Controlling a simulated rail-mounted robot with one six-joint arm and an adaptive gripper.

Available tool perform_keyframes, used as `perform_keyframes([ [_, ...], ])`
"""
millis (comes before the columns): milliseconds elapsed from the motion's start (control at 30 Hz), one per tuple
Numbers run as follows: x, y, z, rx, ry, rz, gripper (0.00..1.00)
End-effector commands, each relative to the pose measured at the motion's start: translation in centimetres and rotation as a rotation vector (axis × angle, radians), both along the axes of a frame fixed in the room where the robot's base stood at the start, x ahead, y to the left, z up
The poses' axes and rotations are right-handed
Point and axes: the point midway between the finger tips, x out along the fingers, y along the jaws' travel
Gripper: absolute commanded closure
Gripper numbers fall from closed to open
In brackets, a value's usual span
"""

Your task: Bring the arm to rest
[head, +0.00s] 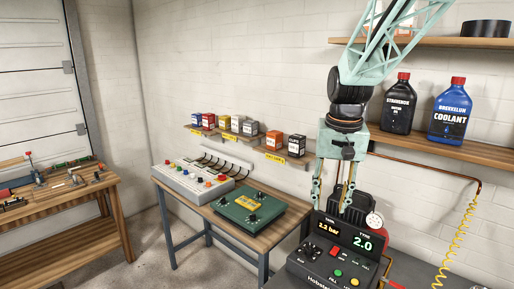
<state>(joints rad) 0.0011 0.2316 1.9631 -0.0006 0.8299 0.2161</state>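My arm comes down from the top right of the head view, in front of the white brick wall. My gripper (333,200) points down above the black compressor panel (325,262). Its two thin fingers hang apart, with a gap between them, and I see nothing held there. The fingertips are close to the top of the panel in the picture; I cannot tell whether they touch it.
A bench (258,241) with a green control box (249,212) and a grey switch panel (192,180) stands left of my gripper. Small boxes line a wall shelf (250,145). A yellow coiled hose (452,245) hangs far right.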

Motion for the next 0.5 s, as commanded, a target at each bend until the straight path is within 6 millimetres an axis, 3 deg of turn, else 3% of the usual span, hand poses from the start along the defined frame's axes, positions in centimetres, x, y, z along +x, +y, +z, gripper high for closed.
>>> perform_keyframes([
  [500, -8.2, 0.0, 5.1, -0.007, -0.049, 0.045, 0.67],
])
